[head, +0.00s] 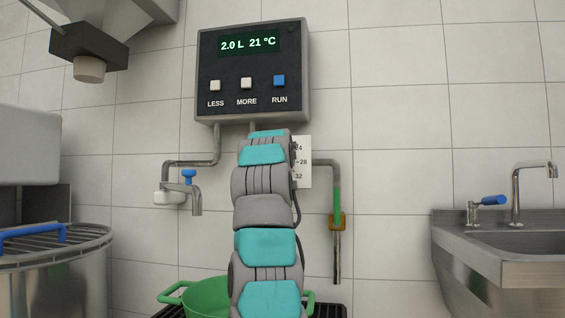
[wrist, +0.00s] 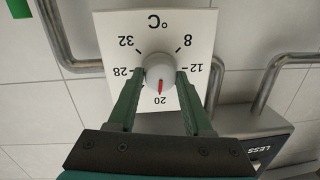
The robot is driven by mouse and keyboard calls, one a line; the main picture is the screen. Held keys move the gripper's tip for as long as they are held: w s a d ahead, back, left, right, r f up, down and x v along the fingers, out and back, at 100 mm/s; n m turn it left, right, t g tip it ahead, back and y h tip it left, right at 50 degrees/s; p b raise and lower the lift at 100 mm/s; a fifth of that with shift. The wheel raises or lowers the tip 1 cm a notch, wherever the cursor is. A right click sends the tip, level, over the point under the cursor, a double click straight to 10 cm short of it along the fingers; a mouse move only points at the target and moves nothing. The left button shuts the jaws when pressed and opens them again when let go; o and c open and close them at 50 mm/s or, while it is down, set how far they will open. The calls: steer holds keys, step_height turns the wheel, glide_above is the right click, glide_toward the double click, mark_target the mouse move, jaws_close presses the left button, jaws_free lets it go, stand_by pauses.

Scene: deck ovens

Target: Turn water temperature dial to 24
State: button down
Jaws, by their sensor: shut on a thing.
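The pointer is at or very near 20. The numbers 8, 12, 28 and 32 also show; the green fingers cover where 16 and 24 would be. My gripper (wrist: 160,74) is shut on the knob, one finger on each side. The control box display (head: 248,43) reads 2.0 L 21 °C.
The control box has LESS, MORE and RUN buttons (head: 279,81). Pipes run on both sides, with a blue-handled tap (head: 188,176) at left. A green pot (head: 207,297) stands below. A steel sink (head: 500,250) is at right and a rack-topped vessel (head: 55,265) at left.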

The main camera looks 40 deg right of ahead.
steer(key=shift+r+m, duration=0.1)
steer(key=shift+m, duration=0.3)
steer(key=m+t+p, duration=0.1)
steer(key=m+p, duration=0.1)
steer(key=m, duration=0.4)
steer(key=shift+m, duration=0.3)
steer(key=shift+c, duration=1.6)
jaws_free()
